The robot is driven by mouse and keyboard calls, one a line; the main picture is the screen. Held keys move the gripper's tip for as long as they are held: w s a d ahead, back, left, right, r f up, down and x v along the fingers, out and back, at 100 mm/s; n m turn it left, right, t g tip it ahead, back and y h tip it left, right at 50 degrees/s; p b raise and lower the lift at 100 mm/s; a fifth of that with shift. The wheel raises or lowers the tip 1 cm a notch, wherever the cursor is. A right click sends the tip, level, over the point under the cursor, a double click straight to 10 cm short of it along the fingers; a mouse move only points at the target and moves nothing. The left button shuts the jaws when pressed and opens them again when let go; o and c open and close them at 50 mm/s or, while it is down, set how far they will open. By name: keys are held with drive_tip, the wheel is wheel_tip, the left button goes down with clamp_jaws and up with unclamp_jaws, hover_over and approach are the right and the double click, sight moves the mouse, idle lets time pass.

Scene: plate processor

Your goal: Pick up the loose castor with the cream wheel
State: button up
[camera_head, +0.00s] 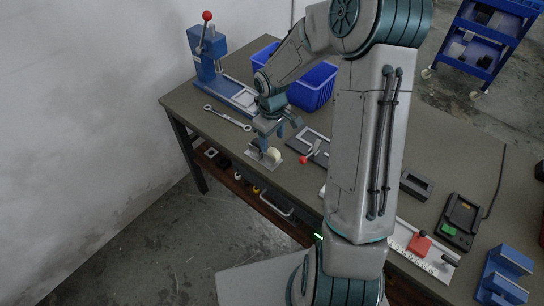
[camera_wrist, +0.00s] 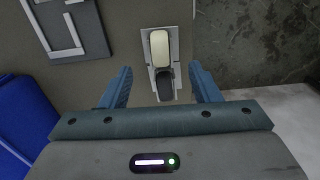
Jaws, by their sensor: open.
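The castor with the cream wheel (camera_wrist: 159,46) lies at the table edge in the wrist view, on or with a light metal plate. In the head view its cream wheel (camera_head: 274,154) shows just below my gripper (camera_head: 276,131). A black wheel-like part (camera_wrist: 165,83), probably a second castor, sits directly beside it, closer to the wrist camera's lower edge. My gripper (camera_wrist: 160,68) is open and empty. In the wrist view its two blue fingers stand left and right of the pair, apart from both. The castor's fork is hard to make out.
A blue bin (camera_head: 313,86) stands behind the gripper, beside a blue lever press (camera_head: 208,52). A spanner (camera_head: 227,118) lies to the left. A grey frame fixture (camera_head: 318,143) and a red-knobbed lever (camera_head: 304,159) are close on the right. The table's front edge is near the castor.

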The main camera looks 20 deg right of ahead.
sight(272, 149)
drive_tip(key=shift+f, duration=4)
drive_tip(key=shift+c, duration=0.3)
drive_tip(key=c, duration=1.2)
drive_tip(key=shift+o, duration=0.2)
drive_tip(key=shift+r, duration=0.2)
